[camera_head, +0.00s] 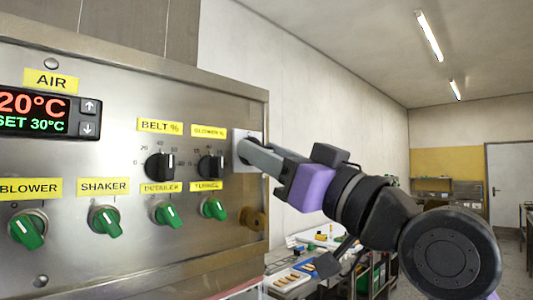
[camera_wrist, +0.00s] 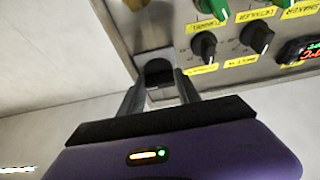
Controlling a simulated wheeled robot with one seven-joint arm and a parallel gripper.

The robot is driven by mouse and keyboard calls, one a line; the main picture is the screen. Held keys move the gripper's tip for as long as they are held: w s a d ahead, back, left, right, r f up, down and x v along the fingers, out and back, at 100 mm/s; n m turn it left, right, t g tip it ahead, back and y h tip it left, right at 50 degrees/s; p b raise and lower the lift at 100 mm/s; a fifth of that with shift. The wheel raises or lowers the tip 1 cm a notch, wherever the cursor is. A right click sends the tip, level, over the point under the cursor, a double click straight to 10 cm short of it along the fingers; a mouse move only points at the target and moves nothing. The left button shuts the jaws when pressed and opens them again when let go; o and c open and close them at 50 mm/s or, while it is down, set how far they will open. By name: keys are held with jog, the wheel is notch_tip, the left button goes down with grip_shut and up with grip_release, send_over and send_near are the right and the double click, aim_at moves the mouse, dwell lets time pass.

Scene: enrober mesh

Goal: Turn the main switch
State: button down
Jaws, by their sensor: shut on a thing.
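The main switch is a dark knob (camera_wrist: 158,68) on a pale plate at the edge of the steel panel, seen in the wrist view. Its label does not show. In the head view my gripper (camera_head: 243,152) reaches in from the right and hides the knob; only the pale plate (camera_head: 240,137) shows behind the fingertips. In the wrist view the two fingers of my gripper (camera_wrist: 160,80) lie on either side of the knob, shut on it. The knob's exact angle is hard to tell.
The steel panel (camera_head: 100,135) carries two black dials, BELT (camera_head: 159,166) and its neighbour (camera_head: 210,167), close left of my gripper. Several green switches sit below, the nearest labelled TUNNEL (camera_head: 213,208). A brass knob (camera_head: 255,218) is below my gripper. A cluttered bench (camera_head: 300,270) stands behind.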

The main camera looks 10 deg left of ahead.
jog(key=shift+f+n+b, duration=0.15)
jog(key=shift+n+b, duration=0.35)
jog(key=shift+b, duration=0.05)
jog(key=shift+w+d+r+n+g+b, duration=0.15)
jog(key=shift+n+g+b, duration=0.25)
jog(key=shift+n+g, duration=2.15)
jog(key=shift+s+a+r+n+g+b, duration=0.1)
jog(key=shift+n+g+b, duration=0.35)
jog(key=shift+n, duration=4.15)
jog(key=shift+w+d+r+n+g+b, duration=0.15)
jog(key=shift+n+g+b, duration=0.2)
jog(key=shift+n+g, duration=2.25)
jog(key=shift+n+t, duration=1)
jog(key=shift+n, duration=0.15)
jog(key=c, duration=0.9)
grip_release()
